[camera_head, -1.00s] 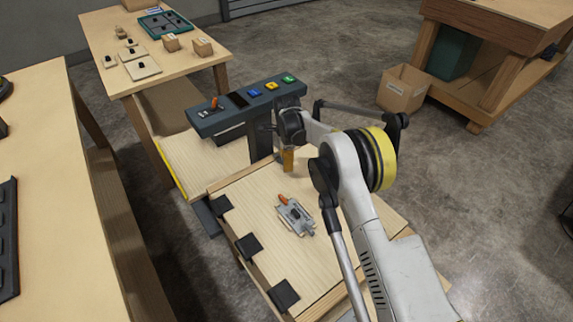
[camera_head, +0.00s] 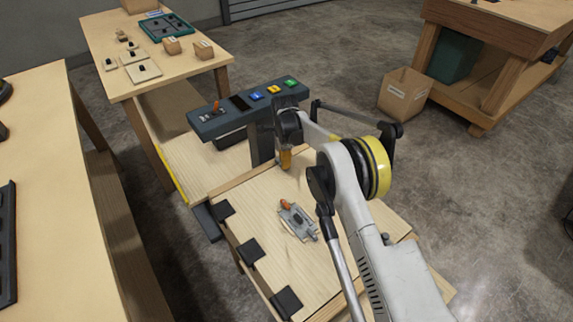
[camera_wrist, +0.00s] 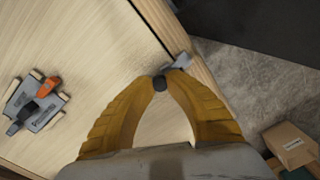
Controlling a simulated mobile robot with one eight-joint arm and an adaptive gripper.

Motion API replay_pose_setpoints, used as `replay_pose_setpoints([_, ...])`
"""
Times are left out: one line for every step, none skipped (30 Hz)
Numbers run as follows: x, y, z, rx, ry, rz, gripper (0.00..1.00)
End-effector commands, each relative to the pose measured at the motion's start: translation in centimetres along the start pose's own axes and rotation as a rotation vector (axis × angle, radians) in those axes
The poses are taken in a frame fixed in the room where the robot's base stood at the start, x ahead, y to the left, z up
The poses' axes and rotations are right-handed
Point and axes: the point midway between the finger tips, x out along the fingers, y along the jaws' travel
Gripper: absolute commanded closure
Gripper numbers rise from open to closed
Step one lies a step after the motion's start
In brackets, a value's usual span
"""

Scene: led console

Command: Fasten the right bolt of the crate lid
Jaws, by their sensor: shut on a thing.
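The crate lid (camera_head: 262,215) is a pale wooden panel lying closed on the crate. My gripper (camera_head: 285,168) is over the lid's far edge, partly hidden by my arm. In the wrist view, the yellow fingers of my gripper (camera_wrist: 160,84) close around a small dark knob (camera_wrist: 160,83). A grey metal piece, apparently of the right bolt (camera_wrist: 180,62), shows just past the fingertips at the lid's edge. How far the bolt is slid cannot be told. A grey latch with an orange lever (camera_head: 297,220) is on the lid; it also shows in the wrist view (camera_wrist: 37,103).
A dark console (camera_head: 247,107) with coloured buttons and an orange-handled switch stands beyond the lid. Black hinges (camera_head: 248,250) line the lid's left edge. A cardboard box (camera_head: 404,94) sits on the floor at right. Worktables stand left and behind.

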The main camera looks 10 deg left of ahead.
Motion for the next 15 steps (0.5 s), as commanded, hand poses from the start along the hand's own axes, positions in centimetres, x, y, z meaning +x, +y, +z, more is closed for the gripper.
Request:
replay_pose_setpoints([0.12,-0.21,0.20,-0.001,-0.002,-0.004,1.00])
replay_pose_setpoints([0.08,-0.25,0.21,-0.001,-0.002,-0.004,1.00])
replay_pose_setpoints([0.04,-0.27,0.23,-0.001,-0.003,-0.006,1.00])
replay_pose_setpoints([0.03,-0.28,0.24,-0.001,-0.003,-0.006,1.00])
replay_pose_setpoints([0.02,-0.29,0.26,-0.001,-0.003,-0.007,1.00])
replay_pose_setpoints([0.01,-0.31,0.27,-0.001,-0.003,-0.007,1.00])
replay_pose_setpoints([0.00,-0.32,0.28,-0.001,-0.003,-0.008,1.00])
replay_pose_setpoints([0.00,-0.33,0.29,-0.001,-0.004,-0.008,0.81])
replay_pose_setpoints([0.00,-0.32,0.29,-0.002,-0.003,-0.008,0.69])
replay_pose_setpoints([0.00,-0.31,0.28,-0.002,-0.003,-0.007,0.60])
replay_pose_setpoints([0.00,-0.29,0.27,-0.001,-0.003,-0.007,0.58])
replay_pose_setpoints([0.01,-0.27,0.25,-0.001,-0.003,-0.006,0.58])
replay_pose_setpoints([0.01,-0.26,0.24,-0.001,-0.003,-0.006,0.58])
replay_pose_setpoints([0.01,-0.25,0.22,-0.001,-0.002,-0.005,0.58])
replay_pose_setpoints([0.02,-0.24,0.21,-0.001,-0.002,-0.005,0.58])
